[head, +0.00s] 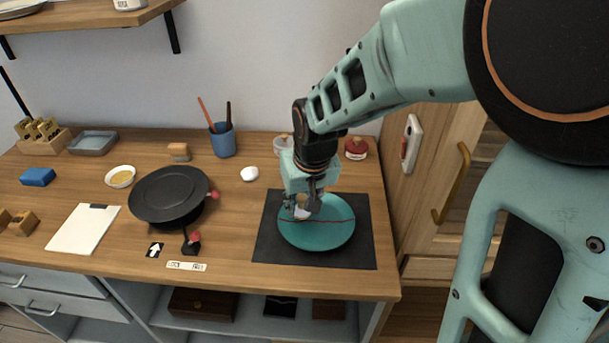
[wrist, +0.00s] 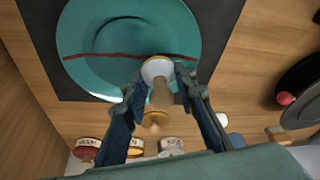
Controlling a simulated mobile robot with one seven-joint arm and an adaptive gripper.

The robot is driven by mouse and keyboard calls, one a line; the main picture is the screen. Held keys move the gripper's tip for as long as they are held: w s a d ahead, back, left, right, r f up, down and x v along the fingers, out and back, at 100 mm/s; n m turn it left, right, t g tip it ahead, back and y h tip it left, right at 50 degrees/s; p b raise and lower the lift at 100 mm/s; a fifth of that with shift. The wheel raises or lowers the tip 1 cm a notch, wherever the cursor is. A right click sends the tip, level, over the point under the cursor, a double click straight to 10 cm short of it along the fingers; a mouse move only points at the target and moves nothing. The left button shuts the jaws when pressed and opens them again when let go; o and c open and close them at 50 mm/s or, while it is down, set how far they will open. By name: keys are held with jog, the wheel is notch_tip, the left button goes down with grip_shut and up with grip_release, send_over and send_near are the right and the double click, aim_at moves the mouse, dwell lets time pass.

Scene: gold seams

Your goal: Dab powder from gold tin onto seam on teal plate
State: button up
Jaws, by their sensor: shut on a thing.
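The teal plate (head: 330,240) lies on a dark mat, and a dark red seam (wrist: 95,56) runs across it. My gripper (head: 303,204) is over the plate's left part. In the wrist view my gripper (wrist: 158,92) is shut on a dabber (wrist: 157,70) with a white round pad and a tan wooden handle. The pad overlaps the seam's line in that view; I cannot tell whether it touches the plate. A gold-coloured tin (wrist: 135,147) stands in a row behind the mat in the wrist view; my arm seems to hide it in the head view.
A red-topped tin (head: 356,148) and a white tin (head: 284,145) stand at the back. A black round turntable-like stand (head: 168,193), a blue cup (head: 222,141) with brushes and a white egg-shaped thing (head: 249,174) lie left of the mat (head: 276,250). The wooden cabinet is close on the right.

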jog(key=shift+f, duration=0.2)
jog(key=shift+f+b, duration=0.35)
jog(key=shift+b, duration=0.1)
jog(key=shift+f, duration=0.3)
jog(key=shift+s, duration=0.1)
